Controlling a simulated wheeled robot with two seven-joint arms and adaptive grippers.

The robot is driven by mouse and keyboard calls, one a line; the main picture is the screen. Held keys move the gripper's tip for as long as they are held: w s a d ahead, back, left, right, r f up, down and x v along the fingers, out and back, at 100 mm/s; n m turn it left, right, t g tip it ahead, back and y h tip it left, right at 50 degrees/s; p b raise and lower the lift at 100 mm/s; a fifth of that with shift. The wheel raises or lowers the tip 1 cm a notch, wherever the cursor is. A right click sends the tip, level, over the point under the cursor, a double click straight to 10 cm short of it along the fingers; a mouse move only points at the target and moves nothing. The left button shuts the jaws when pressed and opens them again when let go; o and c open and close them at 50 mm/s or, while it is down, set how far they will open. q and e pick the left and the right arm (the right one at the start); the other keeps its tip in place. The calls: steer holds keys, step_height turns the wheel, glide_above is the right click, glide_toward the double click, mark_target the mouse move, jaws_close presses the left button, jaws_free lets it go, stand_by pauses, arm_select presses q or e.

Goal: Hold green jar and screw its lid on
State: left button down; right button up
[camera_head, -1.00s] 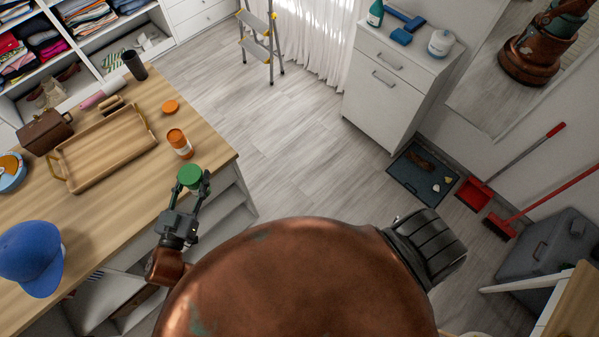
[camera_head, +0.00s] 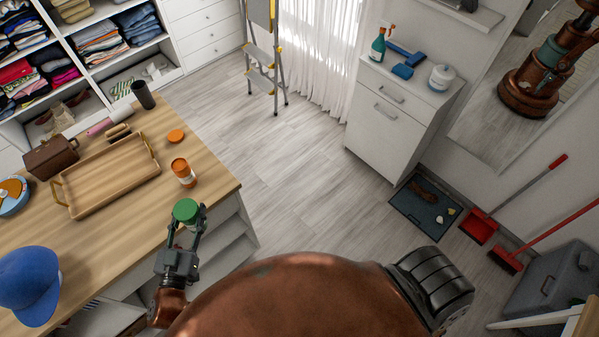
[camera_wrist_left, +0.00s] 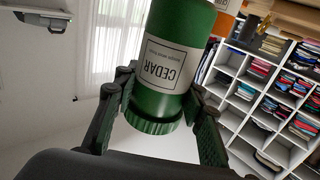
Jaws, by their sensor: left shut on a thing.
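The green jar (camera_head: 186,211) is held by my left gripper (camera_head: 187,222) at the near right edge of the wooden table. In the left wrist view the jar (camera_wrist_left: 183,20) has a white label reading CEDAR, which appears upside down. A ribbed green lid (camera_wrist_left: 150,122) shows at the jar's end nearest the wrist camera; I cannot tell how tightly it sits. The two dark fingers of my left gripper (camera_wrist_left: 160,98) are shut on the jar, one on each side. My right gripper is not in view.
An orange jar (camera_head: 183,174) and an orange disc (camera_head: 176,136) stand near the table's right edge. A wooden tray (camera_head: 84,198), a brown box (camera_head: 52,157) and a blue cap (camera_head: 29,285) are further left. Open floor (camera_head: 290,185) lies right of the table.

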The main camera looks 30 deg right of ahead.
arm_select(q)
steer(key=s+a+f+n+t+y, duration=0.1)
steer(key=s+a+n+y, duration=0.1)
steer(key=a, duration=0.4)
steer(key=s+a+f+n+t+y, duration=0.1)
steer(key=s+a+n+y, duration=0.2)
steer(key=a+y, duration=0.4)
steer(key=shift+s+a+n+t+y, duration=0.3)
steer(key=shift+n+t, duration=0.1)
steer(key=shift+n, duration=0.3)
steer(key=shift+f, duration=0.1)
